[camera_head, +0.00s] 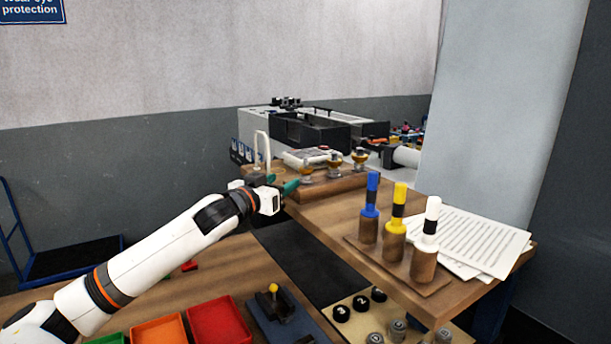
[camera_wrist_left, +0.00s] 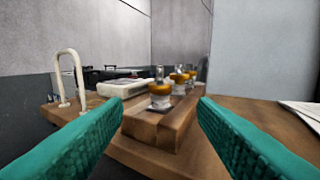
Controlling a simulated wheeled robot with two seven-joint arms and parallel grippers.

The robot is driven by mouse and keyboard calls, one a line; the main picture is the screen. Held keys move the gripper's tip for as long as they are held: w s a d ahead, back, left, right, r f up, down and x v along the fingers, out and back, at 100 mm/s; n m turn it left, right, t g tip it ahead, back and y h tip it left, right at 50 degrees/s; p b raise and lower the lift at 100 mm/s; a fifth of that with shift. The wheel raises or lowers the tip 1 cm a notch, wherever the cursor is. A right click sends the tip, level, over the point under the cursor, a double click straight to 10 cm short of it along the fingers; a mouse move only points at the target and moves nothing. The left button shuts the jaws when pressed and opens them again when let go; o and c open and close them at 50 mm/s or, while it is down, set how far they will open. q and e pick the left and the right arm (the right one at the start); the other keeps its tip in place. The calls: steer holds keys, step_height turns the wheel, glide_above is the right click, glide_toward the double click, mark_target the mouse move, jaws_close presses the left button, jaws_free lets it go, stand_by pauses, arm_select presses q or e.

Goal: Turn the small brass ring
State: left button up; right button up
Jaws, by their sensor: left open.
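Three small fittings, each with a brass-coloured ring around a clear and silver body, stand in a row on a wooden block (camera_wrist_left: 152,133). In the left wrist view the nearest brass ring (camera_wrist_left: 160,89) lies ahead, between the two fingers in the picture and apart from them. The middle ring (camera_wrist_left: 179,78) and the far ring (camera_wrist_left: 192,73) partly hide behind it. I cannot tell which one is the small ring. In the head view the nearest fitting (camera_head: 306,173) is just beyond my left gripper (camera_head: 289,187), which is open and empty with teal fingers. My right gripper is not in view.
A pale hooped stand (camera_head: 262,150) rises left of the block. Blue, yellow (camera_head: 398,208) and white-topped pegs stand on a board at right, beside papers (camera_head: 480,240). Red (camera_head: 218,322) and orange trays lie in front.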

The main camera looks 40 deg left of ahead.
mark_target(304, 167)
arm_select(q)
steer(key=w+p, duration=0.1)
steer(key=w, duration=0.2)
steer(key=w+a+p, duration=0.1)
steer(key=w+p, duration=0.1)
steer(key=w, duration=0.1)
steer(key=w+a+p, duration=0.1)
steer(key=w+p, duration=0.1)
steer(key=w, duration=0.2)
steer(key=shift+r, duration=0.25)
steer(key=shift+w+a+f, duration=0.1)
steer(key=shift+w+f, duration=0.1)
steer(key=shift+w, duration=0.5)
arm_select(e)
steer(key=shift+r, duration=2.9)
